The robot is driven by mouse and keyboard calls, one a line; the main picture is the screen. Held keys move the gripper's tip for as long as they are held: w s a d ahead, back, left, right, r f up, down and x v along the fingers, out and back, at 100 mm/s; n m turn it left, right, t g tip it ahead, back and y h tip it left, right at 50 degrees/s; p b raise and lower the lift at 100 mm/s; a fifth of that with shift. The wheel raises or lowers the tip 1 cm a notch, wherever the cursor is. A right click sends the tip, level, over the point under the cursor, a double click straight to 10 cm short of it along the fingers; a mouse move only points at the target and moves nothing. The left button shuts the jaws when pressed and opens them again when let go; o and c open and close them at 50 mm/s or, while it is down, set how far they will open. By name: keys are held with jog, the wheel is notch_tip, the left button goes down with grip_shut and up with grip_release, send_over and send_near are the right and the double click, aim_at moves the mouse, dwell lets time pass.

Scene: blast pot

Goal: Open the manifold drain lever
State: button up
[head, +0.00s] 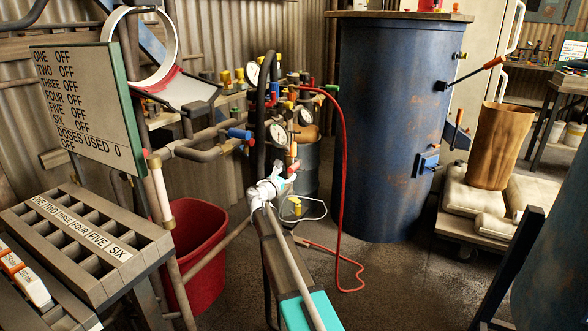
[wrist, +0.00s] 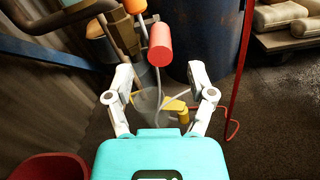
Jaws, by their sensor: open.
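The manifold (head: 285,110) with its gauges and coloured valve handles stands in the middle of the head view. A red cylindrical grip (wrist: 160,43) on a thin grey rod shows in the wrist view; it looks like the drain lever, though no label confirms this. My gripper (wrist: 161,75) is open, with a white finger on either side of the line to this grip. The grip appears just past the fingertips, and I see no contact. In the head view my gripper (head: 273,185) is below the gauges and partly hides the lower manifold.
A yellow fitting (wrist: 177,106) shows between my fingers, lower down. A red hose (head: 343,150) hangs to the right, before the blue tank (head: 390,130). A red bucket (head: 195,260) stands at lower left.

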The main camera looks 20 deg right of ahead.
aim_at(294, 167)
jog(key=x, duration=0.6)
jog(key=shift+w+d, duration=0.15)
jog(key=shift+d, duration=0.1)
grip_shut()
